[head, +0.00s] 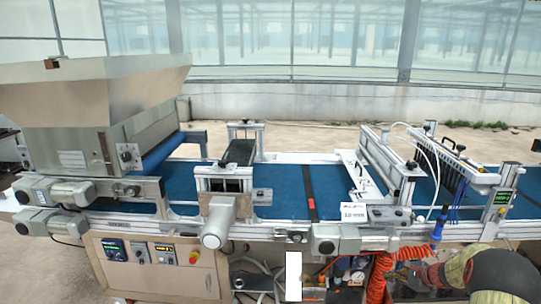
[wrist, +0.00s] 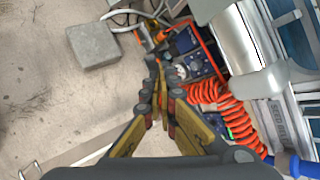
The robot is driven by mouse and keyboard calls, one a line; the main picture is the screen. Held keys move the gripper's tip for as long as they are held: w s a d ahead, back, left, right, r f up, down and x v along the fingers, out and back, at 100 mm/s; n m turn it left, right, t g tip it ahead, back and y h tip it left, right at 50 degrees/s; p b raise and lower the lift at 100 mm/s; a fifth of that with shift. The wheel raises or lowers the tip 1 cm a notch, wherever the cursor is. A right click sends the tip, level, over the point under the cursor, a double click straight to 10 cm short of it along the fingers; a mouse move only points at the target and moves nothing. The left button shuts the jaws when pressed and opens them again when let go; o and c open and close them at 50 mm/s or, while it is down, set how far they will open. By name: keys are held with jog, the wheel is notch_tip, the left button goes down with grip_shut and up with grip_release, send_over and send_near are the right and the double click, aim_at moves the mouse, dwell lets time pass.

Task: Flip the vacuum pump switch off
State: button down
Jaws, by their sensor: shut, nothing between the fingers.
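The likely vacuum pump unit (head: 345,270), with a dial gauge, sits low under the conveyor at the lower right of the head view. In the wrist view a dark blue box (wrist: 203,66) with a round gauge and small controls lies just right of my fingertips. I cannot make out which small part is the pump switch or its position. My gripper (wrist: 160,68) is shut and empty, its tips pointing toward the pump area. In the head view my gripper (head: 393,278) is beside the orange hose, partly hard to make out. Contact cannot be told.
A coiled orange hose (wrist: 215,100) runs close to the right of my gripper. The conveyor frame (wrist: 255,45) stands further right. A grey block (wrist: 92,45) lies on the floor at upper left. A control panel (head: 150,252) is at the left; a blue-handled tool (head: 440,224) hangs at the right.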

jog(key=s+a+r+n+g+p, duration=0.1)
jog(key=s+a+r+n, duration=0.15)
jog(key=a+r, duration=0.5)
jog(key=s+a+r+n+g, duration=0.15)
jog(key=a+r+n, duration=0.25)
jog(key=a+r, duration=0.4)
jog(key=s+a+r+n, duration=0.6)
jog(key=s+a+r, duration=0.4)
jog(key=s+r, duration=0.1)
jog(key=s+a+r+n+h+p, duration=0.1)
jog(key=s+a+r+n, duration=0.1)
jog(key=s, duration=0.7)
jog(key=s+a+r+n+h+p, duration=0.1)
jog(key=s+n, duration=0.3)
jog(key=s, duration=0.5)
jog(key=s+a+r+n+h+p, duration=0.1)
jog(key=s+a+r+n, duration=0.2)
jog(key=s, duration=0.6)
jog(key=shift+s+a+r+n+h, duration=0.3)
jog(key=shift+a+n+h, duration=0.15)
jog(key=shift+a, duration=0.15)
jog(key=c, duration=2.6)
grip_release()
jog(key=shift+s+d+f, duration=0.1)
jog(key=shift+s, duration=0.2)
jog(key=o, duration=0.4)
